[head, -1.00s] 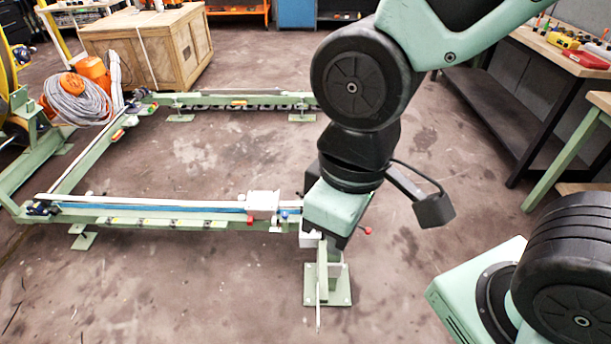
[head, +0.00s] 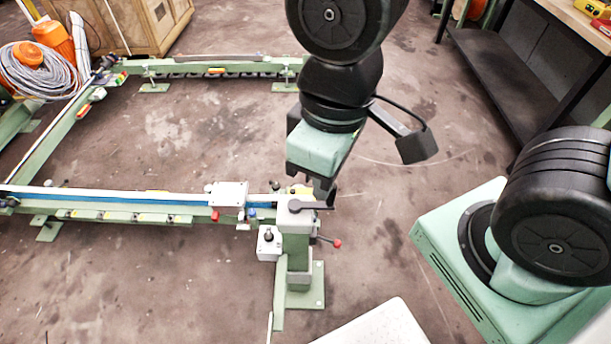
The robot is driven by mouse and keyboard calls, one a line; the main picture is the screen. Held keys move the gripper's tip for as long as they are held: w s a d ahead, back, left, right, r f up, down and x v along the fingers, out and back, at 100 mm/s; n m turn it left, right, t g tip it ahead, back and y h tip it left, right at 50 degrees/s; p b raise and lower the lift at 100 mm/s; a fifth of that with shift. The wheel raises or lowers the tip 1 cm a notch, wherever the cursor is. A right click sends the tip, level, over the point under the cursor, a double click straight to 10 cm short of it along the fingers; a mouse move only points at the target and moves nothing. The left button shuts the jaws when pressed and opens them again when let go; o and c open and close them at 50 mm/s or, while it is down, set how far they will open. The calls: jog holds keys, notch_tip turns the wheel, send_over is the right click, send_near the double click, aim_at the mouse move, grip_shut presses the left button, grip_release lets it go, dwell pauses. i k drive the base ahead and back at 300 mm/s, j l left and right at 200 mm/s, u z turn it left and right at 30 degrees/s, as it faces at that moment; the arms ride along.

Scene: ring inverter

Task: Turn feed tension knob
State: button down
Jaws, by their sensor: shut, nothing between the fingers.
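A green post with a light grey head (head: 293,213) stands at the right end of the rail. A dark lever (head: 312,205) lies across its top. A small black knob (head: 268,237) sits on a light box at the post's left side. A lever with a red ball (head: 336,243) sticks out to the right. I cannot tell for sure which of these is the feed tension knob. My gripper (head: 325,195) is shut and empty, pointing down just behind the dark lever. Whether it touches the lever cannot be told.
A green rail frame (head: 120,205) with a white carriage box (head: 229,194) runs to the left. A wooden crate (head: 130,20) and an orange machine with coiled cable (head: 35,75) stand at the back left. A workbench (head: 510,70) is at the back right.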

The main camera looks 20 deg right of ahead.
aim_at(276, 186)
jog(key=i+l, duration=0.15)
jog(key=l, duration=0.15)
jog(key=i+l, duration=0.1)
jog(key=l, duration=0.2)
jog(key=i+l+u, duration=0.1)
jog(key=l, duration=0.2)
jog(key=i+l+u, duration=0.2)
jog(key=u, duration=0.25)
jog(key=i+l+u, duration=0.15)
jog(key=l+u, duration=0.25)
